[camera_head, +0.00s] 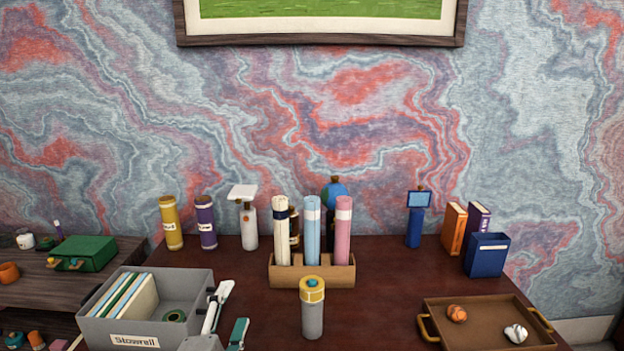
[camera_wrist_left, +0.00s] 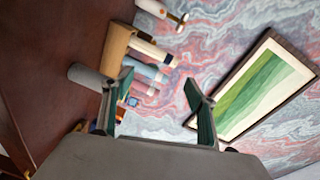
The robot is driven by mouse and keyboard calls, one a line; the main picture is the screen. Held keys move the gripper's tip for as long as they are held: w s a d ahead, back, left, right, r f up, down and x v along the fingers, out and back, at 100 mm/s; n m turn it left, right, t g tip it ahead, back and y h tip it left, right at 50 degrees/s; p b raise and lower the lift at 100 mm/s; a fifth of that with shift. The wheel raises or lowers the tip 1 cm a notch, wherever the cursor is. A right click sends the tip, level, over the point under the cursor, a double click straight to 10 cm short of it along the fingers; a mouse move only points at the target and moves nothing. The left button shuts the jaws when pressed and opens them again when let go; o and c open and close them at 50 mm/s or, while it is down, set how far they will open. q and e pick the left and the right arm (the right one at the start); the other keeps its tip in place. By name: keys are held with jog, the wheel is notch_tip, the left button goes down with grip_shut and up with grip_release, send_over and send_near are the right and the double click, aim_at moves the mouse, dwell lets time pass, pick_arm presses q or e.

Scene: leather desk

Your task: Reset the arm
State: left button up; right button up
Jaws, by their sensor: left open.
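My left gripper (camera_head: 225,320) is at the bottom of the head view, just right of the grey bin (camera_head: 202,285). Its two green-padded fingers are apart, and it holds nothing. In the left wrist view the open fingers (camera_wrist_left: 158,88) frame the wall and part of the desk. The grey cylinder with a yellow top (camera_head: 313,310) stands upright on the desk to the right of this gripper, apart from it in the head view. My right gripper is in neither view.
A wooden holder (camera_head: 312,273) with three rolls stands behind the grey cylinder. A brown tray (camera_head: 480,312) with two small crumpled items is at the right. Bottles and books line the back. The desk (camera_head: 385,290) is bare between holder and tray.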

pick_arm(q)
jog(key=s+a+f+n+g+y, duration=0.6)
jog(key=s+a+f+n+g, duration=0.35)
jog(key=s+a+f, duration=1.25)
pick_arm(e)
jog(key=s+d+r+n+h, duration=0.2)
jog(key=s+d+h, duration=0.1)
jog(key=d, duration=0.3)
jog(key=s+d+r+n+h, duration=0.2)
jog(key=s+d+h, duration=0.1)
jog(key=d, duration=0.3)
pick_arm(q)
jog(key=d+f+n+t+h, duration=0.1)
jog(key=d+f+h, duration=0.2)
jog(key=d+f, duration=0.3)
jog(key=w+d+f+n+t+h, duration=0.1)
jog(key=d+f+h, duration=0.3)
jog(key=d, duration=0.7)
jog(key=shift+w+d+f+t+h, duration=0.15)
jog(key=shift+w+f+t+h, duration=0.25)
jog(key=shift+f, duration=0.6)
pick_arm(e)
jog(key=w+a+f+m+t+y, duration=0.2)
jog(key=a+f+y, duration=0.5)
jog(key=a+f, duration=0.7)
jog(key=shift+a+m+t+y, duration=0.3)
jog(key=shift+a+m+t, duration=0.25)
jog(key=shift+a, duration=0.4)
pick_arm(q)
jog(key=shift+s, duration=0.15)
